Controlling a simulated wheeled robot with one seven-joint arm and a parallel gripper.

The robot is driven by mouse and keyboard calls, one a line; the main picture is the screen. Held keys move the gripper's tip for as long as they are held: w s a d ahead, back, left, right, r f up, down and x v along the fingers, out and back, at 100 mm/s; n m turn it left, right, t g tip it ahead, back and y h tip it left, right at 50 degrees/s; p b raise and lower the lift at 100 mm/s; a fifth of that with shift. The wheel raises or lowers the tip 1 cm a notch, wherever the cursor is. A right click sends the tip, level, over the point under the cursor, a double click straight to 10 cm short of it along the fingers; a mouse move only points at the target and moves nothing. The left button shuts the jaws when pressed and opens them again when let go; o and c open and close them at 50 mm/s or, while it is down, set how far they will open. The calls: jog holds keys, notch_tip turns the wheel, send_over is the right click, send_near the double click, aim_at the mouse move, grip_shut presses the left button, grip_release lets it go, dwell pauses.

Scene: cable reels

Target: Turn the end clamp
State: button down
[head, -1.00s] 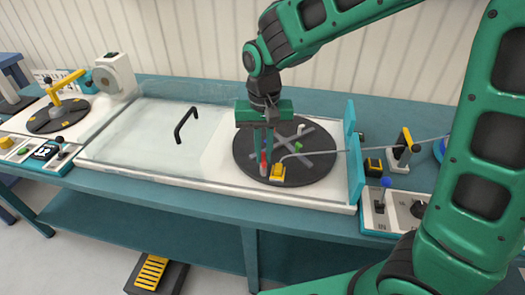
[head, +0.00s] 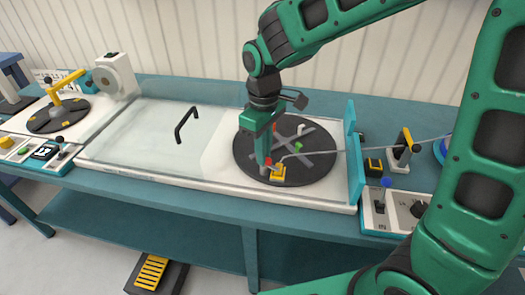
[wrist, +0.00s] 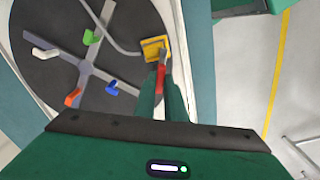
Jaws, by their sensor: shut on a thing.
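The end clamp is a yellow block (head: 278,173) with a red lever (head: 268,161), at the front edge of a dark round plate (head: 315,165) with a grey cross. In the wrist view the yellow block (wrist: 154,48) lies just beyond my fingertips. My gripper (head: 264,168) points down at the clamp. In the wrist view my gripper (wrist: 162,88) is shut on the red lever (wrist: 161,76), which shows between the two green fingers. In the head view the fingers hide part of the lever. A grey cable (head: 385,147) runs from the right to the clamp.
White, green, orange and blue levers (wrist: 111,88) stand on the cross arms. A clear cover with a black handle (head: 185,125) lies left of the plate. A teal upright panel (head: 355,155) stands to its right, with a yellow-topped post (head: 406,140) and a switch box beyond.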

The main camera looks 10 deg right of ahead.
jog(key=shift+w+d+n, duration=0.1)
jog(key=shift+n, duration=2)
jog(key=shift+r, duration=0.1)
jog(key=c, duration=1.8)
grip_release()
notch_tip(320, 180, up, 11)
jog(key=shift+f, duration=0.2)
jog(key=s+d+f+m, duration=0.1)
jog(key=s+d+m, duration=0.35)
jog(key=d, duration=0.65)
jog(key=s+d+f+m, duration=0.1)
jog(key=s+d+m, duration=0.4)
jog(key=d, duration=0.6)
jog(key=s+d+f+m, duration=0.1)
jog(key=s+d+m, duration=0.1)
jog(key=s+m, duration=0.1)
jog(key=s+d+f+m, duration=0.1)
jog(key=s+d+m, duration=0.2)
jog(key=s+m, duration=0.1)
jog(key=s+d+f+m, duration=0.2)
jog(key=s+d+m, duration=0.1)
jog(key=s, duration=0.2)
jog(key=shift+s+f, duration=0.1)
jog(key=shift+s, duration=0.3)
